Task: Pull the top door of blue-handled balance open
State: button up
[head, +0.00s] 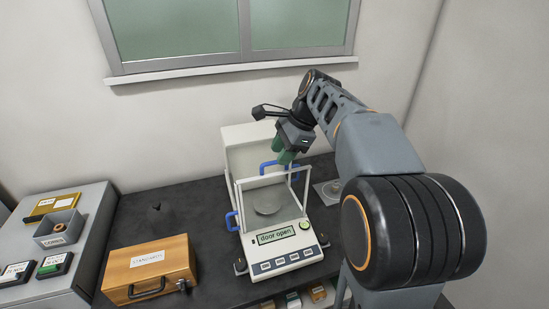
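The blue-handled balance (283,263) is a white weighing instrument with a glass draft shield and a round pan (267,205). Its display (276,235) reads "door open". One blue handle (232,221) is at the lower left side. Another blue handle (266,166) is at the top, towards the back of the shield. My gripper (286,157), with green fingers, points down at the top of the balance, right beside the upper handle. The fingers overlap in this view. I cannot tell whether they touch the handle or how far apart they are.
A wooden case (150,270) with a dark handle stands left of the balance on the dark table (192,215). A small dark object (158,212) is behind it. A grey surface at far left holds a bin (59,229) and trays. The wall and window are close behind.

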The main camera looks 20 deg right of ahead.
jog(key=shift+x, duration=0.95)
grip_shut()
